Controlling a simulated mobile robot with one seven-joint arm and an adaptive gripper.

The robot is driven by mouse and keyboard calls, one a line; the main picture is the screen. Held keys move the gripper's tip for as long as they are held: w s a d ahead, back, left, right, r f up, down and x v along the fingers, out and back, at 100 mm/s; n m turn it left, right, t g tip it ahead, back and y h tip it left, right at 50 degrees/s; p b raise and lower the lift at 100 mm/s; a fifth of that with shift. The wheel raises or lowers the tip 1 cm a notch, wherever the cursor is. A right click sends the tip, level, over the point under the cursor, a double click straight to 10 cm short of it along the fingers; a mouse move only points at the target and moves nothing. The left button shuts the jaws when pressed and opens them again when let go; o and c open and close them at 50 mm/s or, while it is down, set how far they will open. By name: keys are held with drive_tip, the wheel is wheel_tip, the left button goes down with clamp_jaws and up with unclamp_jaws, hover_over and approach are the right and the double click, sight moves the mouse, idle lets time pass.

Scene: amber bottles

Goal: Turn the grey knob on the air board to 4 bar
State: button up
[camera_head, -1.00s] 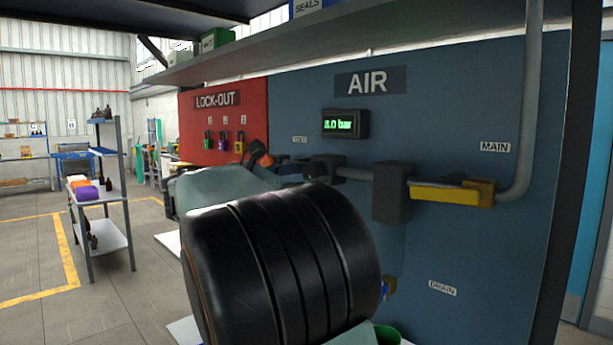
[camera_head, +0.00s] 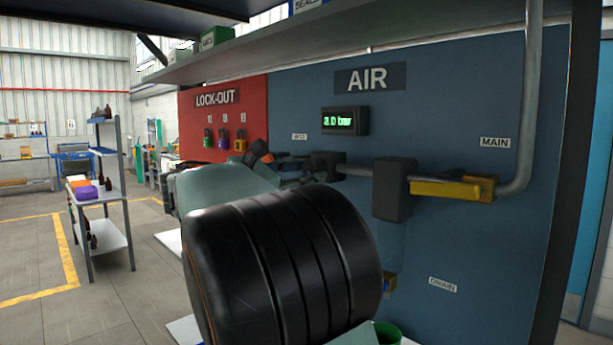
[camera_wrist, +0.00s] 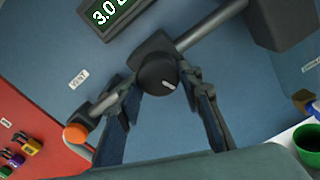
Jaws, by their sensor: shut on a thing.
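The grey knob (camera_wrist: 158,74), dark and round with a pale pointer line, sits on the front of the regulator in the wrist view. My gripper (camera_wrist: 161,84) is shut on it, one finger on each side. The pointer slants toward the lower right in that view. The green digital display (camera_wrist: 112,14) above it reads 3.0, its right part cut off. In the head view the display (camera_head: 345,121) also appears to read 3.0 bar. The regulator body (camera_head: 325,165) shows on the blue air board (camera_head: 440,95), but my arm hides the knob there.
An orange-ended vent fitting (camera_wrist: 75,133) is left of the knob on the pipe. A yellow main valve handle (camera_head: 445,189) and a dark block (camera_head: 393,188) are to the right. A red lock-out board (camera_head: 225,120) with padlocks adjoins at left. A green cup (camera_wrist: 303,100) is at lower right.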

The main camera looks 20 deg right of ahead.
drive_tip(key=m+b, duration=0.6)
drive_tip(key=m, duration=0.4)
drive_tip(key=shift+w+r+b, duration=0.1)
drive_tip(key=shift+w+b, duration=0.05)
drive_tip(key=shift+b, duration=0.15)
idle(0.4)
drive_tip(key=o, duration=1.2)
drive_tip(key=shift+c, duration=0.2)
drive_tip(key=v, duration=1.2)
drive_tip(key=shift+r, duration=0.1)
